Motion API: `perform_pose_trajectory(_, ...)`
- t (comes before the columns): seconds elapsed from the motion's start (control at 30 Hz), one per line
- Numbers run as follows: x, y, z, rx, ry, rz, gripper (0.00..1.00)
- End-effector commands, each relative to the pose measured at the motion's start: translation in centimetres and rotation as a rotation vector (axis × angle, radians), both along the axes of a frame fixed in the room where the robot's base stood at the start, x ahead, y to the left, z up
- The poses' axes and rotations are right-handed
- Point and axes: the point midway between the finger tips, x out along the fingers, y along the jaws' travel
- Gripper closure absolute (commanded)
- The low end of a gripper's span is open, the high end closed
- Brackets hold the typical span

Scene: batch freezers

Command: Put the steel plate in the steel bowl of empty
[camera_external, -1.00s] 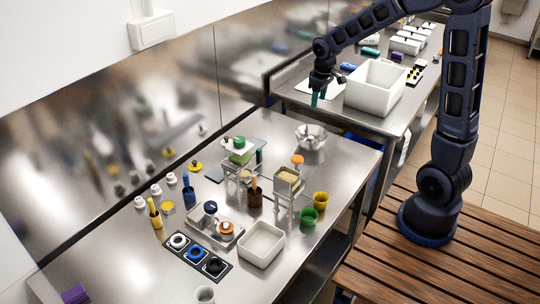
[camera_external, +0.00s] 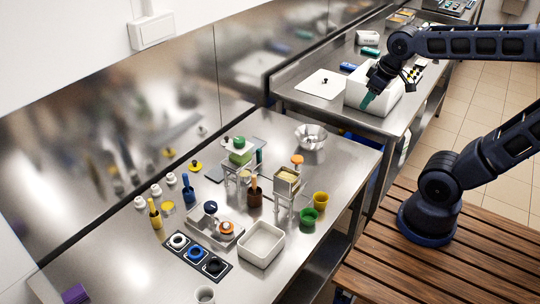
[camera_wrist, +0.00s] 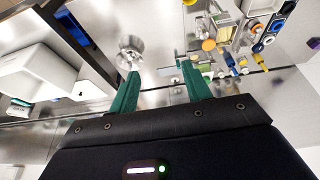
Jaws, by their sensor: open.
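A round steel bowl (camera_external: 311,137) with a flared rim stands at the back right of the near steel table. It also shows in the wrist view (camera_wrist: 131,52), beyond the left fingertip. A flat grey metal plate (camera_external: 216,173) lies left of the bowl, partly hidden by a stand; I cannot tell if it is the task's steel plate. My gripper (camera_external: 367,101) is beside the front wall of the white bin on the far table, well away from the bowl. In the wrist view my gripper (camera_wrist: 160,75) has its green fingers apart with nothing between them.
The deep white bin (camera_external: 390,97) stands on the far table beside a white sheet with a dark knob (camera_external: 324,83). Small stands (camera_external: 287,180), cups, and a metal tray (camera_external: 229,241) crowd the near table. A white square dish (camera_external: 262,246) sits at its front.

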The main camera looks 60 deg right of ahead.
Motion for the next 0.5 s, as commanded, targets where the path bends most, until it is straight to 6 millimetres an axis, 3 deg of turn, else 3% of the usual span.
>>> perform_pose_trajectory(0.2,-3.4,0.9,0.1,0.019,-0.037,0.007,0.52)
perform_pose_trajectory(0.5,-4.2,1.1,0.0,0.024,-0.043,0.007,0.52)
